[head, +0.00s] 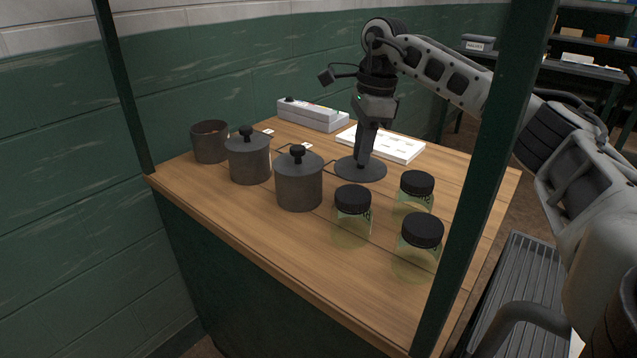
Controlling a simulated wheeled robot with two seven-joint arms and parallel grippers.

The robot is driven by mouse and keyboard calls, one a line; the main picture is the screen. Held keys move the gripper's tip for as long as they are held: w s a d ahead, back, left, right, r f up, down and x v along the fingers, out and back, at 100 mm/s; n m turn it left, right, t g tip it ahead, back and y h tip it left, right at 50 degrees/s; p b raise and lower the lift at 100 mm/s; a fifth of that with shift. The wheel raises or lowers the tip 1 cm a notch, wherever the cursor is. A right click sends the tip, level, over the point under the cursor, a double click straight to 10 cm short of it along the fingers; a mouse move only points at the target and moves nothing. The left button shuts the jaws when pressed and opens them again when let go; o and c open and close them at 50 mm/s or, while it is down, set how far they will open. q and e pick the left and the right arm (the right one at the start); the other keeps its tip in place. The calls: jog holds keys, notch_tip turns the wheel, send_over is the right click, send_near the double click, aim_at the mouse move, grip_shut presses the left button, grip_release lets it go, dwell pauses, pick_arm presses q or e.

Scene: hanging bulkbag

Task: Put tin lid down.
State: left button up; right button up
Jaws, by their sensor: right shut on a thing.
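The tin lid (348,172) is a dark grey disc near the middle of the wooden table. My right gripper (364,158) points down and is shut on it at its centre, hiding the knob. The lid lies flat at about table height; I cannot tell whether it touches the wood. An open tin (210,145) without a lid stands at the far left of the table. Two more tins, a middle one (250,162) and a nearer one (299,187), wear knobbed lids. My left gripper is not in view.
Three black-capped glass jars (352,212) (416,192) (419,248) stand to the right and in front. A white board (398,150) lies behind the lid, near a long pale box (312,116). Dark green posts (124,90) (490,180) frame the table. The table's front strip is clear.

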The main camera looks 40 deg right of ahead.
aim_at(365, 168)
jog(key=f, duration=0.3)
jog(key=shift+s, duration=0.3)
jog(key=shift+w+f, duration=0.1)
jog(key=shift+f, duration=2.25)
jog(key=shift+f, duration=0.1)
jog(key=o, duration=1)
jog(key=shift+c, duration=0.2)
